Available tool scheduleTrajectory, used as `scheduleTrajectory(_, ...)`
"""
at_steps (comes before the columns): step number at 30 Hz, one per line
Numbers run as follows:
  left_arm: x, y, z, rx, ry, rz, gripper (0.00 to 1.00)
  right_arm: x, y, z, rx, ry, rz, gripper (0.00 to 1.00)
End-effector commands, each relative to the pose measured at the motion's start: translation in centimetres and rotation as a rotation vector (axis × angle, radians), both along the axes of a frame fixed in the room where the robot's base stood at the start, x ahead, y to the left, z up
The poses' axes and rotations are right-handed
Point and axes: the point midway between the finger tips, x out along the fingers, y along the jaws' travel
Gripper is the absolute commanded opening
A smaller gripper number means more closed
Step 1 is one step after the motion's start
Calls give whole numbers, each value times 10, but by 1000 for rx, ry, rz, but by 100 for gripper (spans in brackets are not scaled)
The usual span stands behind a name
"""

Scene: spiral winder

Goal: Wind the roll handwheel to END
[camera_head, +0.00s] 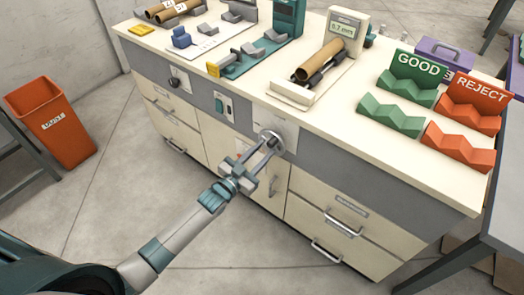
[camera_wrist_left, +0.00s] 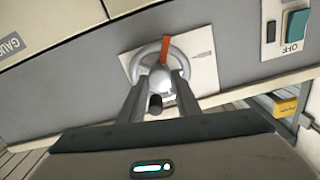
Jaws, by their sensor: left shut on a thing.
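The roll handwheel (camera_head: 276,133) is a light grey wheel on the grey front panel of the bench. In the left wrist view the handwheel (camera_wrist_left: 137,62) shows a pale plate (camera_wrist_left: 205,72) behind it and an orange mark (camera_wrist_left: 166,50) at the top of its rim. A dark knob (camera_wrist_left: 155,103) shows low between my fingers. My left gripper (camera_head: 266,146) reaches the wheel from the front and is shut on it; its fingers (camera_wrist_left: 160,80) flank the round grey hub. The exact contact is partly hidden. No END lettering is readable. My right gripper is not in view.
A green switch (camera_head: 223,105) and a black knob (camera_head: 174,83) sit left of the wheel on the panel. Drawer handles (camera_head: 342,222) stick out below. A cardboard tube (camera_head: 320,60) lies on the bench top near a display. An orange bin (camera_head: 55,125) stands left; the floor in front is clear.

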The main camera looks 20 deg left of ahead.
Motion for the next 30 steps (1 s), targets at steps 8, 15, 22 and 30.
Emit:
scheduleTrajectory(8,-1,0,-2,247,-84,-1,7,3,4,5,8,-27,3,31)
scheduleTrajectory(15,-1,0,-3,461,-162,-1,7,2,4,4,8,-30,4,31)
scheduleTrajectory(22,-1,0,-3,665,-236,0,7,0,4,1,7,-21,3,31)
scheduleTrajectory(30,-1,1,-3,867,-309,-1,7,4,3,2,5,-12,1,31)
